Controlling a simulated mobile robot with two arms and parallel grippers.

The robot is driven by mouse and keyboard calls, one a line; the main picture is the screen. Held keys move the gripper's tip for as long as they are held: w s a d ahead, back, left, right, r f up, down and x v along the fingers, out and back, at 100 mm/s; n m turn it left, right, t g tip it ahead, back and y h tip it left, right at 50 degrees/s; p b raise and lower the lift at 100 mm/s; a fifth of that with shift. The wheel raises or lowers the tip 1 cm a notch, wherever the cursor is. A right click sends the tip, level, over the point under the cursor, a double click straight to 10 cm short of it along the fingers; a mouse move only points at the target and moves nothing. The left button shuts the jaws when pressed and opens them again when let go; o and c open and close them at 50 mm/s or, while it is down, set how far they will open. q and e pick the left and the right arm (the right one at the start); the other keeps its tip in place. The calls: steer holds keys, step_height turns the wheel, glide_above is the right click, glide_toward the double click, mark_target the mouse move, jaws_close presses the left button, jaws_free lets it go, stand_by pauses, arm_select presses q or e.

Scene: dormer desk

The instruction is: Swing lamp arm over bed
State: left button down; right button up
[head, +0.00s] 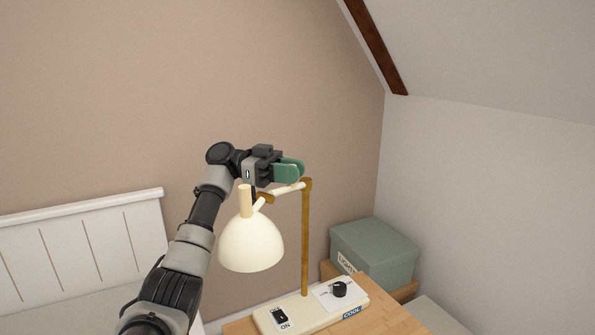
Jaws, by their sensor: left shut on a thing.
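The lamp has a cream shade (251,245), a short cream arm (288,188) and a brown upright post (305,240). The post rises from a cream base (312,309) on the wooden desk. The lamp arm points left from the top of the post, with the shade hanging at its end. My left gripper (289,171), with green fingers, is shut on the lamp arm near the post top; the fingers hide part of the grip. The white bed headboard (85,245) stands at the left, apart from the shade. My right gripper is not in view.
The base carries a switch (281,316) and a black knob (340,289). A grey-green box (375,252) stands behind the desk (392,318) at right. The sloped ceiling with a dark beam (375,45) is at upper right. Space between the shade and headboard holds my left arm.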

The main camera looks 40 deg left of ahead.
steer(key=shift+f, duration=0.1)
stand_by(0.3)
arm_select(q)
steer(key=c, duration=1)
jaws_free()
steer(key=shift+a, duration=0.1)
steer(key=shift+p+v, duration=0.3)
steer(key=shift+v, duration=5.05)
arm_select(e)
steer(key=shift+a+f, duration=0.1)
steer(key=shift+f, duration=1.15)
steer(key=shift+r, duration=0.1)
